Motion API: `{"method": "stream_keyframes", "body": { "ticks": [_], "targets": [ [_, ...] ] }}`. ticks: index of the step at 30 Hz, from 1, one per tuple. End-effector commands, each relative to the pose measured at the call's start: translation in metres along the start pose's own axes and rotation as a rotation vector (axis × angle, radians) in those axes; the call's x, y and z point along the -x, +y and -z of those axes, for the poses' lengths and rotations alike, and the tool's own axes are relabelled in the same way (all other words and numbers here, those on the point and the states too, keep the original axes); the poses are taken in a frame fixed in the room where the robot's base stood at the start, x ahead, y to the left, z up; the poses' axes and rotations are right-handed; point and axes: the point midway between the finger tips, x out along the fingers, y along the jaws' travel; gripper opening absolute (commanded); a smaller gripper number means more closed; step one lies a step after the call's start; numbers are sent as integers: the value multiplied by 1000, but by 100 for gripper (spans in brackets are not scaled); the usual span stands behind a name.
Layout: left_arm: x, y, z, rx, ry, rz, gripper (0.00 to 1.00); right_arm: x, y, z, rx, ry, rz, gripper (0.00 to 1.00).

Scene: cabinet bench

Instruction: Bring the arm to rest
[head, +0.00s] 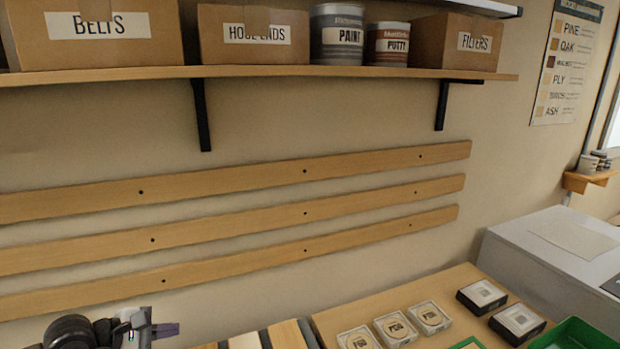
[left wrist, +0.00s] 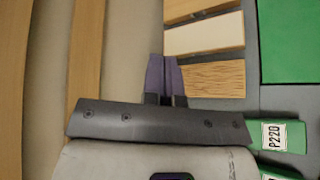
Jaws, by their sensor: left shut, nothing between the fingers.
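My left gripper (head: 166,330) shows at the bottom left of the head view, in front of the lowest wall slat. In the left wrist view its purple fingers (left wrist: 163,75) are together, shut with nothing between them. They appear beside several flat wood samples (left wrist: 204,35); I cannot tell the height between them. My right gripper is in neither view.
A shelf (head: 300,72) with boxes and cans runs along the wall above wooden slats (head: 300,212). The bench (head: 330,318) holds small boxed items (head: 393,328), dark boxes (head: 482,296) and a green tray (head: 572,335). A green P220 block (left wrist: 278,135) shows in the wrist view.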

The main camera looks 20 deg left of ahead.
Motion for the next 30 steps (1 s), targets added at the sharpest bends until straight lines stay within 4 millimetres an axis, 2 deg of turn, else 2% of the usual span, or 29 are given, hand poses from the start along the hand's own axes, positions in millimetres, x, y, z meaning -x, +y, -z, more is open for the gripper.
{"method": "stream_keyframes", "body": {
  "ticks": [3, 9, 12, 15, 17, 20, 23, 24, 25, 28, 30],
  "targets": [
    [8, 31, -42, 293, -227, -178, 0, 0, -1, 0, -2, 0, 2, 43],
    [44, 84, -93, 836, -658, -419, 0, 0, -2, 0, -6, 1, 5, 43],
    [66, 105, -103, 1130, -889, -513, 0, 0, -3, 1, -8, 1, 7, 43],
    [85, 118, -103, 1444, -1108, -596, 0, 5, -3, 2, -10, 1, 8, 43],
    [93, 121, -96, 1643, -1224, -649, 0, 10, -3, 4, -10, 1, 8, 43],
    [98, 112, -80, 2000, -1373, -752, 0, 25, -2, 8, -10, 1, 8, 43],
    [92, 84, -63, 2390, -1427, -904, 0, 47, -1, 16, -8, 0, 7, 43],
    [87, 64, -60, 2561, -1400, -985, 0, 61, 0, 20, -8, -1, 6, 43],
    [83, 47, -59, -2606, 1311, 1023, 0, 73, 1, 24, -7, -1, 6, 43],
    [72, -12, -69, -2489, 902, 1018, 0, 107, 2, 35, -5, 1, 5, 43],
    [68, -47, -85, -2437, 690, 979, 0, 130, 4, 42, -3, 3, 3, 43]
  ]
}}
